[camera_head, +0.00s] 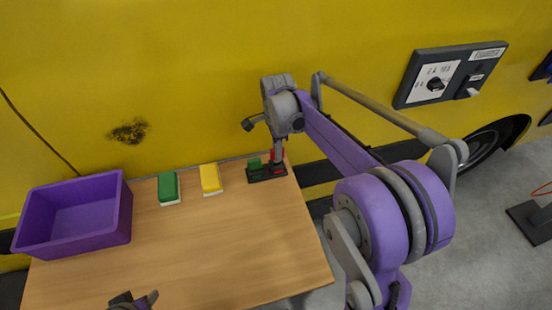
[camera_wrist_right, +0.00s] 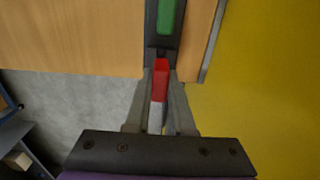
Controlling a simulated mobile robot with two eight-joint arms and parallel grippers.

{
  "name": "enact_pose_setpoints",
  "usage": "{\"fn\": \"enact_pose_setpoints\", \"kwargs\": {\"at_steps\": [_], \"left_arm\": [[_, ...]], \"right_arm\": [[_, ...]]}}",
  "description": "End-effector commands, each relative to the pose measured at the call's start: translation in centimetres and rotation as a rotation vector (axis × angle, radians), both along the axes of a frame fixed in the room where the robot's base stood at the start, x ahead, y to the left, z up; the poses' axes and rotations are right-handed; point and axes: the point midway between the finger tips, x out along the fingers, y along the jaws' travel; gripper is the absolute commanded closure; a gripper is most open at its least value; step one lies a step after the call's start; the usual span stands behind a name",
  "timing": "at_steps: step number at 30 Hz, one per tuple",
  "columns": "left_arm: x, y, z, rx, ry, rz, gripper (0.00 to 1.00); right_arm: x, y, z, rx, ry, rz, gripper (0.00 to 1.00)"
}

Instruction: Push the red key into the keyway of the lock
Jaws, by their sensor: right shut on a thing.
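The red key (camera_wrist_right: 161,80) is between the fingers of my right gripper (camera_wrist_right: 160,95), which is shut on it. A pale part of the key shows nearer the wrist. In the head view the right gripper (camera_head: 274,146) points down over the dark holder (camera_head: 266,175) at the table's back right corner. The red key (camera_head: 280,154) shows there beside the fingers; whether it still touches the holder I cannot tell. A grey fitting (camera_head: 473,87) that may be the lock sits on the dark wall panel (camera_head: 403,94). Its keyway is too small to make out. My left gripper (camera_head: 134,299) is cut off at the bottom edge.
A green block (camera_head: 255,164) is in the holder's left part. A green sponge (camera_head: 168,187), a yellow sponge (camera_head: 210,179) and a purple bin (camera_head: 75,242) are on the wooden table (camera_head: 230,255). The yellow wall stands close behind. The table's front middle is clear.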

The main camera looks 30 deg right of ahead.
Motion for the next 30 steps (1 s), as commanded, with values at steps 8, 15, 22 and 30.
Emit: {"fn": "enact_pose_setpoints", "kwargs": {"at_steps": [8, 15, 22, 30], "left_arm": [[0.0, 0.0, 0.1, 0.000, -0.001, 0.000, 0.50], [0.1, 0.0, 0.5, 0.000, -0.003, 0.000, 0.50], [0.5, 0.0, 1.5, 0.000, -0.009, 0.000, 0.50], [0.9, 0.0, 2.6, 0.000, -0.016, 0.000, 0.50]], "right_arm": [[0.0, 0.0, 0.2, 0.000, 0.000, 0.000, 1.00], [0.0, 0.0, 0.7, 0.000, -0.001, 0.000, 1.00], [0.0, 0.0, 2.1, 0.000, -0.001, 0.000, 1.00], [0.1, 0.0, 3.7, 0.000, -0.002, 0.000, 1.00]]}}
